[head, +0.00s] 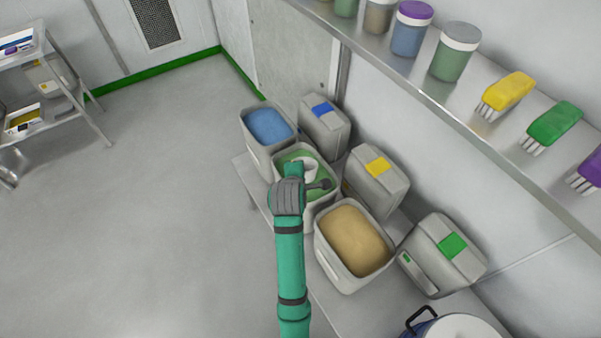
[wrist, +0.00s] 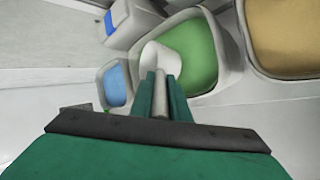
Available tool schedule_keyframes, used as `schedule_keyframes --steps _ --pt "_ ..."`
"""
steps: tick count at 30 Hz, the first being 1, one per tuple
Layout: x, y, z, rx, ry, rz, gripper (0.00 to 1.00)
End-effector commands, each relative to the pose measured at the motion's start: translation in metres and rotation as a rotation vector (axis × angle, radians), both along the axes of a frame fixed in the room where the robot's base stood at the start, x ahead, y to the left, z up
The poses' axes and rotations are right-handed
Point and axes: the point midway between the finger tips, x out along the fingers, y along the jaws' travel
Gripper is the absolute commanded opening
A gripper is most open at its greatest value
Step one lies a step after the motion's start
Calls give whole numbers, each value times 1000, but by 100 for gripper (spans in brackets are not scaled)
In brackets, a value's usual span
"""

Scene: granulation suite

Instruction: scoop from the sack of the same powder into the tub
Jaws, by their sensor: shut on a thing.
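My gripper (head: 293,175) is over the open container of green powder (head: 323,187) and is shut on the grey handle of a white scoop (head: 307,168). In the wrist view the handle sits between my two teal fingers (wrist: 161,95), and the white scoop bowl (wrist: 165,59) overlaps the near-left part of the green powder (wrist: 200,50). I cannot tell whether the bowl touches the powder or what it holds. Open containers of blue powder (head: 268,126) and tan powder (head: 352,240) stand on either side. I cannot tell which vessel is the tub.
Closed grey containers with blue (head: 325,126), yellow (head: 377,182) and green (head: 444,254) labels stand along the wall. A shelf above holds jars (head: 455,52) and brushes (head: 553,127). A white drum (head: 455,328) is at lower right. A cart (head: 45,70) stands left; floor between is clear.

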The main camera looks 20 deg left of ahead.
Motion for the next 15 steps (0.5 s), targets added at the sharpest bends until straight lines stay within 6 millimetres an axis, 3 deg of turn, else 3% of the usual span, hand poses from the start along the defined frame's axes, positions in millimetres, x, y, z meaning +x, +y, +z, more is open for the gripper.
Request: schedule_keyframes --steps 15 --pt "2 0 -31 -8 49 0 0"
